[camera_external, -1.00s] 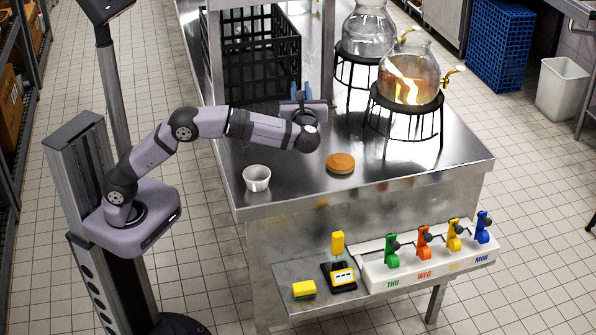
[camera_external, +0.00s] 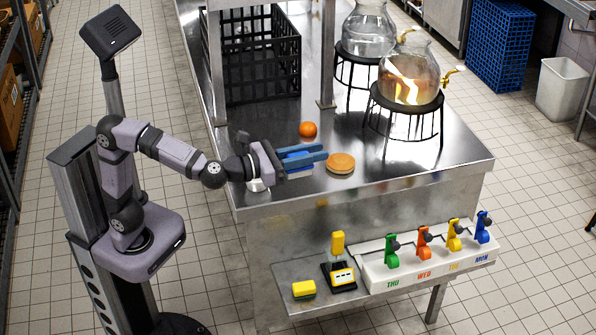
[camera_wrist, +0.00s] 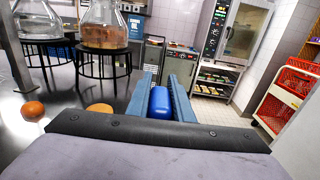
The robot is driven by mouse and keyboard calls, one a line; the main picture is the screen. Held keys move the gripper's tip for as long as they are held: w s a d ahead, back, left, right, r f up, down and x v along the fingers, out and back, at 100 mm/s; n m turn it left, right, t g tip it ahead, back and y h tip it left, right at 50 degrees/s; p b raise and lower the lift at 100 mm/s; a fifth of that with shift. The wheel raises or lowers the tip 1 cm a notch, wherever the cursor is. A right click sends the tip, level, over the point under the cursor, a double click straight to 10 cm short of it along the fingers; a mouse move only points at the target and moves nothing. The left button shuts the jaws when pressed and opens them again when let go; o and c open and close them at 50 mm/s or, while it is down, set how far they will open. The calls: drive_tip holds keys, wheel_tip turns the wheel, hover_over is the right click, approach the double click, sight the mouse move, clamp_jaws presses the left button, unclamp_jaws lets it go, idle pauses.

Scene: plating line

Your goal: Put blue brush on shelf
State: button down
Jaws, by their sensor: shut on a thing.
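My gripper (camera_external: 318,160) is over the front part of the steel table, its fingers pointing right. It is shut on the blue brush (camera_wrist: 160,103), which shows as a smooth blue rounded piece between the two fingers in the wrist view. In the external view the fingers hide most of the brush. A low steel shelf (camera_external: 290,272) is fixed along the front side of the table, below and to the right of my gripper. It holds a yellow-green sponge, a black stand with a yellow top and a white rack of coloured clips.
A bun (camera_external: 341,163) lies just right of my fingertips, and an orange (camera_external: 308,129) lies behind them. A white bowl (camera_external: 257,186) is partly hidden under my wrist. A black crate (camera_external: 262,60) and glass dispensers (camera_external: 409,75) stand farther back. The table's front right is clear.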

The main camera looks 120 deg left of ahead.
drive_tip(key=shift+a+f+b, duration=0.15)
drive_tip(key=shift+f+b, duration=0.45)
drive_tip(key=shift+f, duration=19.65)
drive_tip(key=shift+f, duration=0.1)
drive_tip(key=shift+f, duration=0.15)
drive_tip(key=c, duration=1.6)
unclamp_jaws()
drive_tip(key=shift+o, duration=0.2)
drive_tip(key=shift+r, duration=0.25)
drive_tip(key=v, duration=1.2)
